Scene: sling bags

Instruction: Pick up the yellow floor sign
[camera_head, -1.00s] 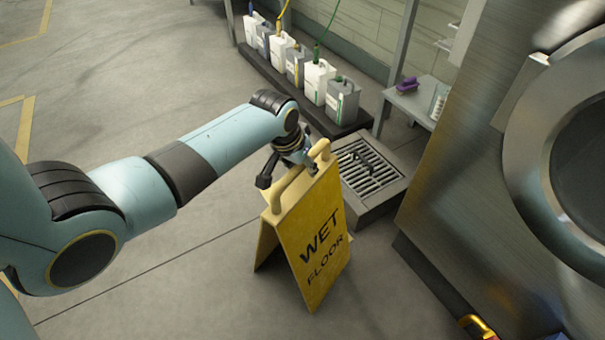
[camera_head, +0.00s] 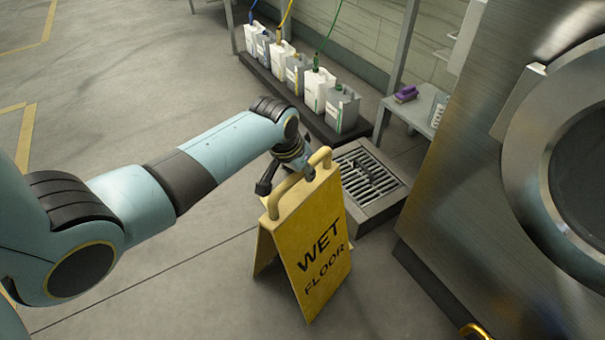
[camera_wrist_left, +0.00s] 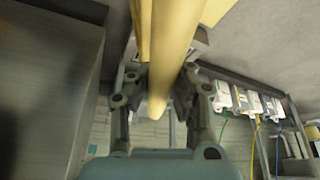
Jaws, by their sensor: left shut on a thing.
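The yellow floor sign (camera_head: 318,246) reads "WET FLOOR" and stands upright as an open A-frame, its lower edges appearing to be on the floor or very close to it. It has a rounded handle (camera_head: 299,187) at the top. My left gripper (camera_head: 286,179) is at this handle, with one finger on either side. In the left wrist view the yellow handle bar (camera_wrist_left: 176,50) runs between the two fingers, and the gripper (camera_wrist_left: 163,78) is shut on it. The far panel of the sign is mostly hidden. My right gripper is not in view.
A floor drain grate (camera_head: 368,184) lies just behind the sign. Several jugs (camera_head: 313,88) stand on a dark low rack beyond it. A small table (camera_head: 412,108) holds a purple item. A large metal machine (camera_head: 465,180) fills the right. The floor at left is clear.

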